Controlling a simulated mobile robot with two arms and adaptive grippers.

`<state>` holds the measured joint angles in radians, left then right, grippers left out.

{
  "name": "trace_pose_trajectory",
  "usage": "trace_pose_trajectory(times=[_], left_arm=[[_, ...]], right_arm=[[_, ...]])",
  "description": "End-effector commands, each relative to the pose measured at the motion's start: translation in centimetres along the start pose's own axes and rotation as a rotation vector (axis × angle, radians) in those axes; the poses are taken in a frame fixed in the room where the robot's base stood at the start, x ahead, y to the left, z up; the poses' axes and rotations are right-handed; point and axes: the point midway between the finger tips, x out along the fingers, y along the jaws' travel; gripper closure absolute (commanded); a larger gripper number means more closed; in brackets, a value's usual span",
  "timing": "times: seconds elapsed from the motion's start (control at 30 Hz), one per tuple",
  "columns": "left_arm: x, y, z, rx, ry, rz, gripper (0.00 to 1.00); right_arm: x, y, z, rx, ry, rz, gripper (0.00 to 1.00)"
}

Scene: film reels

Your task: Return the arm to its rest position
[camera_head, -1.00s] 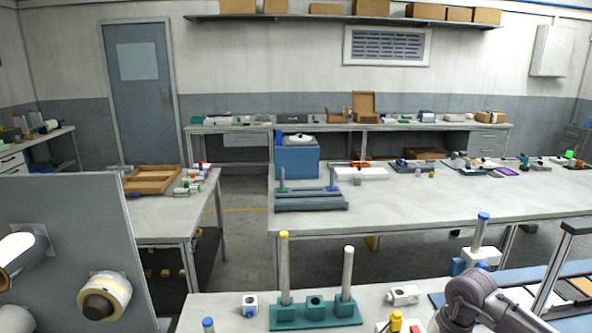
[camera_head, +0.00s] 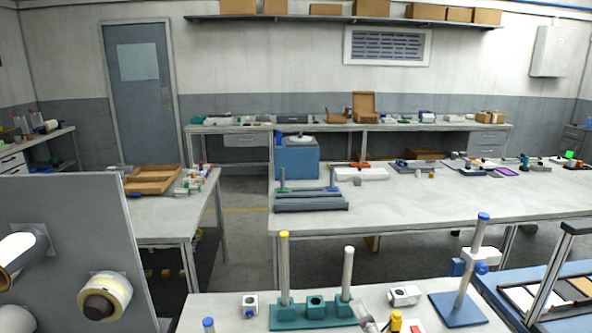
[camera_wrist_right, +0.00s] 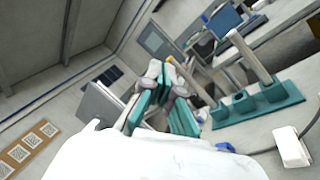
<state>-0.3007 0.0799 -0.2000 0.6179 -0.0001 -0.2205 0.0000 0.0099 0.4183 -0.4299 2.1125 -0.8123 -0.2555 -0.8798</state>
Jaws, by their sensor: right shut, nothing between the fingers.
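My right gripper (camera_wrist_right: 160,92) shows in the right wrist view with its grey fingers and teal pads. It is shut with nothing held. In the head view only a small grey part of my right arm or gripper (camera_head: 368,317) shows at the bottom edge, beside the teal stand (camera_head: 287,317) on the near bench. The stand bears two upright posts, one yellow-tipped, and also shows in the wrist view (camera_wrist_right: 258,102). My left gripper is not in view.
A grey panel (camera_head: 75,230) with rolls on spindles (camera_head: 104,296) stands at the left. On the near bench are a white block (camera_head: 404,295), a yellow-topped piece (camera_head: 395,321), a blue-based post stand (camera_head: 460,309) and a dark frame (camera_head: 552,268) at the right.

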Motion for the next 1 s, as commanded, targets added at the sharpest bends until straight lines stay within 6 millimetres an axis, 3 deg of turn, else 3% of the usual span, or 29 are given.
trace_pose_trajectory(times=[0.03,0.13,0.2,0.3,0.5,0.8,0.87,1.0], left_arm=[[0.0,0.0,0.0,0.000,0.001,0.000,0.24],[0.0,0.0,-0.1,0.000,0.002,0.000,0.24],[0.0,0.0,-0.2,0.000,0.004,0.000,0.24],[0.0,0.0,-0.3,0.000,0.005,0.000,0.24],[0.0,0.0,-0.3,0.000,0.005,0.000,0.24],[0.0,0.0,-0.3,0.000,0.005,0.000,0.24],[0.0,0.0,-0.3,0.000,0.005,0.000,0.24],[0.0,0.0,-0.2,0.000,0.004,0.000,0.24]], right_arm=[[-2.0,-2.7,1.1,0.235,-0.104,-0.145,1.00],[-7.2,-8.3,1.9,0.664,-0.316,-0.425,1.00],[-11.3,-11.3,1.2,0.900,-0.453,-0.597,1.00],[-16.4,-13.8,-0.5,1.139,-0.613,-0.789,1.00],[-23.8,-15.3,-3.7,1.407,-0.840,-1.049,1.00],[-31.8,-14.2,-7.6,1.620,-1.105,-1.339,1.00],[-33.0,-14.2,-8.3,1.642,-1.147,-1.385,1.00],[-32.7,-18.0,-9.8,1.627,-1.144,-1.394,1.00]])
